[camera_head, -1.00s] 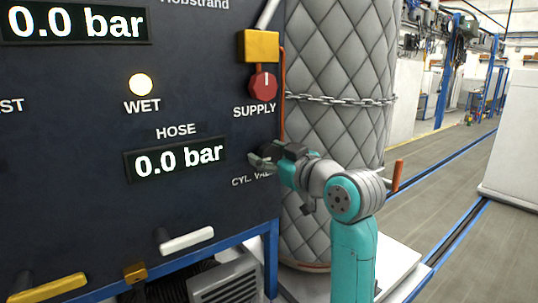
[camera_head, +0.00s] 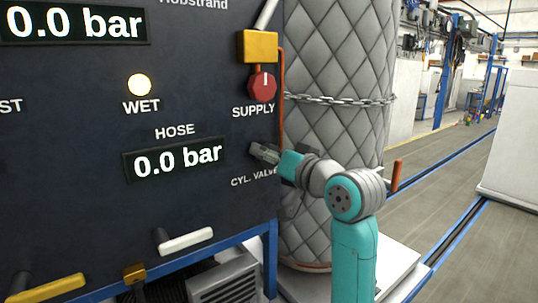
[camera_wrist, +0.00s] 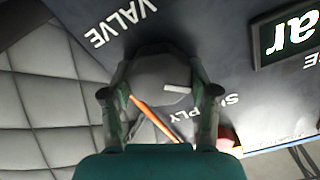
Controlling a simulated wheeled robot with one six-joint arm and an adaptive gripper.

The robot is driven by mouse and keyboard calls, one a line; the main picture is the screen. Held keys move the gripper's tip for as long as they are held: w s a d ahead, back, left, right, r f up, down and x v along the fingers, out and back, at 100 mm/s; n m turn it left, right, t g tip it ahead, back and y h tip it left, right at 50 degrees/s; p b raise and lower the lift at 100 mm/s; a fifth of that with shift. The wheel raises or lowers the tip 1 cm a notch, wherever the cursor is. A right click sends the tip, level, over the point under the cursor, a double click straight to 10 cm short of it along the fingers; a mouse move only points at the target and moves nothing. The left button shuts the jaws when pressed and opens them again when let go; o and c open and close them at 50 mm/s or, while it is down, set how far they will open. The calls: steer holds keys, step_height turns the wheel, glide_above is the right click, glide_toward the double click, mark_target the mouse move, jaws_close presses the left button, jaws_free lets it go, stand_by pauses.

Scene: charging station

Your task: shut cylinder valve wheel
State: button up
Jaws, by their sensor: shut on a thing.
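The cylinder valve wheel (camera_wrist: 158,78) is a dark grey round wheel with a white mark, on the dark panel beside the "CYL. VALVE" label. It shows in the wrist view between the two fingers of my gripper (camera_wrist: 160,96), one on each side of its rim. My gripper is shut on the wheel. In the head view my gripper (camera_head: 263,153) reaches the panel from the right, just above the label, and hides most of the wheel.
The red supply knob (camera_head: 262,84) sits above my gripper, under a yellow block (camera_head: 258,46). The hose display (camera_head: 176,158) reads 0.0 bar. A quilted grey cylinder (camera_head: 338,75) with a chain stands behind my arm. White (camera_head: 187,240) and yellow handles (camera_head: 45,289) stick out below.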

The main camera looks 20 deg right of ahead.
steer(key=m, duration=0.4)
steer(key=shift+d+f+m, duration=0.1)
steer(key=shift+d+m, duration=0.05)
steer(key=shift+m, duration=0.15)
steer(key=shift+w+f+m, duration=0.1)
steer(key=shift+m, duration=2.5)
steer(key=o, duration=1.2)
steer(key=shift+c, duration=0.2)
steer(key=v, duration=1.2)
